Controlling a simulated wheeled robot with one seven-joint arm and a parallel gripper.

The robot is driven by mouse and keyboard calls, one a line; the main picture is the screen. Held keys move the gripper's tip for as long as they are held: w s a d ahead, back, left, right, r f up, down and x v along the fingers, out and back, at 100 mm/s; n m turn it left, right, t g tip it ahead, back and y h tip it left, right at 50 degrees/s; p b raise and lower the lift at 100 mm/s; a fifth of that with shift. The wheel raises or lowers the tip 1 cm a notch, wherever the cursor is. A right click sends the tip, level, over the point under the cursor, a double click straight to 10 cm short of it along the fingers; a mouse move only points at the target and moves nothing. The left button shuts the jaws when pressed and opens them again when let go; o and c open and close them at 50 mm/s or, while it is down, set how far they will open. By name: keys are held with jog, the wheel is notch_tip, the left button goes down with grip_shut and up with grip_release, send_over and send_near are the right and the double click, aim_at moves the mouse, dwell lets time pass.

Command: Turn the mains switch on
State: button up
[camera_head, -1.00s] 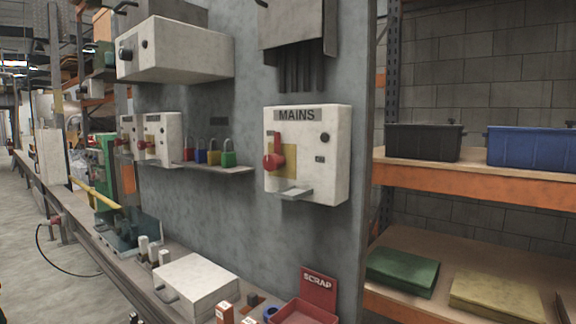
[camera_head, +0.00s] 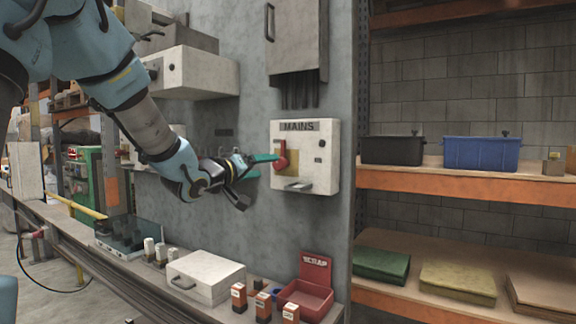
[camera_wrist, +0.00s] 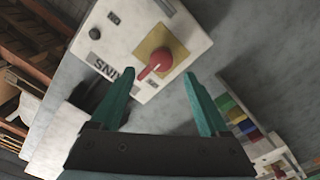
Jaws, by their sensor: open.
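The mains switch is a white box (camera_head: 328,160) labelled MAINS on the grey panel. Its red handle (camera_head: 282,156) sits on a yellow plate and points up toward the label. In the wrist view the box appears rotated, with the red handle (camera_wrist: 161,62) beyond my fingertips. My gripper (camera_head: 264,165) is just left of the handle, its teal fingers pointing at the box. In the wrist view my gripper (camera_wrist: 159,74) is open and empty, one finger on each side of the handle's line. I see no clear contact with the handle.
A small ledge (camera_head: 298,186) juts out below the handle. Above the box is a grey cabinet (camera_head: 297,38) with cables. A white case (camera_head: 205,277) and a red scrap bin (camera_head: 305,297) stand on the bench below.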

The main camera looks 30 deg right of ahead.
aim_at(277, 164)
jog(key=p+x, duration=0.2)
jog(key=x, duration=0.7)
jog(key=shift+f, duration=0.15)
jog(key=shift+a, duration=0.1)
grip_shut()
